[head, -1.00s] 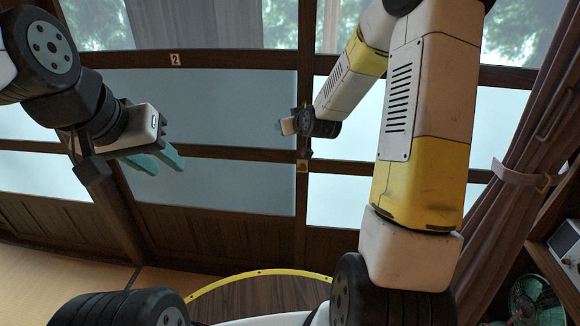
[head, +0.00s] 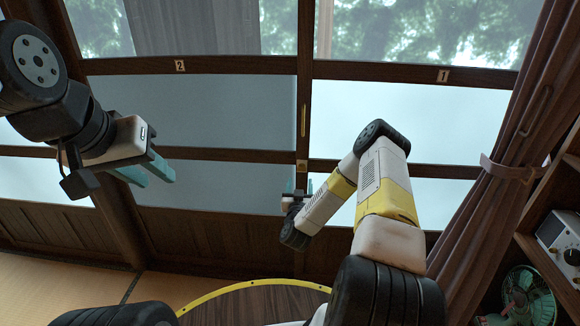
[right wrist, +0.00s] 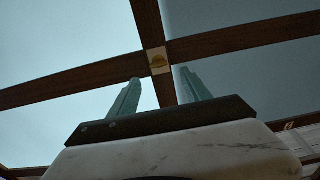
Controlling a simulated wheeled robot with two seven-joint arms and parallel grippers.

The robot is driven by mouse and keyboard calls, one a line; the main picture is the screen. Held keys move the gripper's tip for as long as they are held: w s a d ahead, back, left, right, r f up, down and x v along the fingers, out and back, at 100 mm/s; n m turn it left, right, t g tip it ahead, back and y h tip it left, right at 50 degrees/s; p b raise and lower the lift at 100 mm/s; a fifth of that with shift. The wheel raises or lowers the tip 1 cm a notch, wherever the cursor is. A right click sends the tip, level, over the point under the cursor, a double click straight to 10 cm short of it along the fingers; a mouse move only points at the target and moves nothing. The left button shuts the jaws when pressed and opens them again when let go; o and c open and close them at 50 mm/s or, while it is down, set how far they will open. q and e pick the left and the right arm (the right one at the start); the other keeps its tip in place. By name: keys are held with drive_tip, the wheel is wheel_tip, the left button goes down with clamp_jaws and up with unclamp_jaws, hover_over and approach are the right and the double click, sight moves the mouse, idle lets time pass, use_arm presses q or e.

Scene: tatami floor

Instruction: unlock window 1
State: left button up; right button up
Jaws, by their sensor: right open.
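Window 1 (head: 400,115) is the pale pane on the right, with a "1" tag (head: 443,76) on its dark crossbar. A small brass lock (head: 302,165) sits on the post between the windows; in the right wrist view the brass lock (right wrist: 158,60) shows just beyond the fingertips. My right gripper (head: 299,186) is open and empty, just below the lock; its fingers (right wrist: 160,77) stand either side of the post in the picture. I cannot tell whether they touch anything. My left gripper (head: 158,180) is open and empty, off to the left.
Window 2, with its tag (head: 180,66), is on the left. A long brass pull (head: 303,120) is on the post above the lock. A tied curtain (head: 495,170), a shelf with a device (head: 560,238) and a green fan (head: 528,293) are at the right.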

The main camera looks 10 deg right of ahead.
sight(302, 169)
drive_tip(key=shift+x, duration=3.8)
drive_tip(key=shift+d+f, duration=0.1)
drive_tip(key=shift+f, duration=0.05)
clamp_jaws()
